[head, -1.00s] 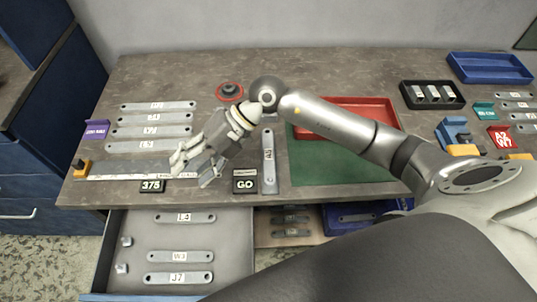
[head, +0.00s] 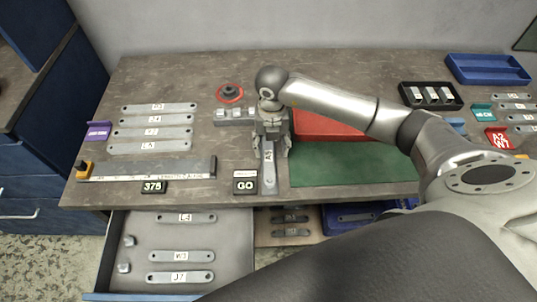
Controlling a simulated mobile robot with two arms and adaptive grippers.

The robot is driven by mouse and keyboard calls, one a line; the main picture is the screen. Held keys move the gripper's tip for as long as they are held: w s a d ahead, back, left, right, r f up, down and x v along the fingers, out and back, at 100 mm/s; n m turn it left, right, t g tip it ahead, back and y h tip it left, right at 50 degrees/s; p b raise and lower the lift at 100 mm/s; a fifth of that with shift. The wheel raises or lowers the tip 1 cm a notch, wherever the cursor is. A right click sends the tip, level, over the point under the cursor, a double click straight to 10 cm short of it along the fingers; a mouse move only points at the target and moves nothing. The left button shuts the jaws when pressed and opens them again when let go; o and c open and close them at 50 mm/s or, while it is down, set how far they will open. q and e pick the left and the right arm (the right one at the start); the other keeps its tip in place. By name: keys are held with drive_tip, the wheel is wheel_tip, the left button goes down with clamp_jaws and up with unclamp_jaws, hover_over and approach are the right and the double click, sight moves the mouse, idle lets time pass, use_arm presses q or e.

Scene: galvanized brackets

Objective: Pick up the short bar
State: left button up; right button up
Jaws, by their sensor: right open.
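A grey metal bar with a hole near its end and a white label (head: 269,180) lies lengthwise on the table, beside the green mat. My right gripper (head: 272,151) points down over this bar's far part, fingers open, one to each side. The gripper hides the bar's far end, and I cannot tell how far down the fingers reach. Several labelled bars (head: 151,133) lie in a stack of rows at the left of the table. More bars (head: 180,256) lie in the open drawer below. My left gripper is not in view.
A measuring fixture (head: 150,170) with plates "375" (head: 153,187) and "GO" (head: 245,187) runs along the front left. Grey blocks (head: 235,116) stand left of my gripper. A red tray (head: 330,125) and green mat (head: 350,172) lie right. A black tray (head: 431,105) is farther right.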

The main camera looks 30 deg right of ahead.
sight(268, 157)
drive_tip(key=shift+a+f, duration=0.1)
drive_tip(key=shift+f, duration=0.15)
drive_tip(key=f, duration=0.1)
drive_tip(key=f+p, duration=0.2)
drive_tip(key=f, duration=0.1)
drive_tip(key=shift+w+a, duration=0.25)
drive_tip(key=shift+w, duration=0.05)
drive_tip(key=shift+f, duration=0.35)
drive_tip(key=shift+c, duration=0.3)
clamp_jaws()
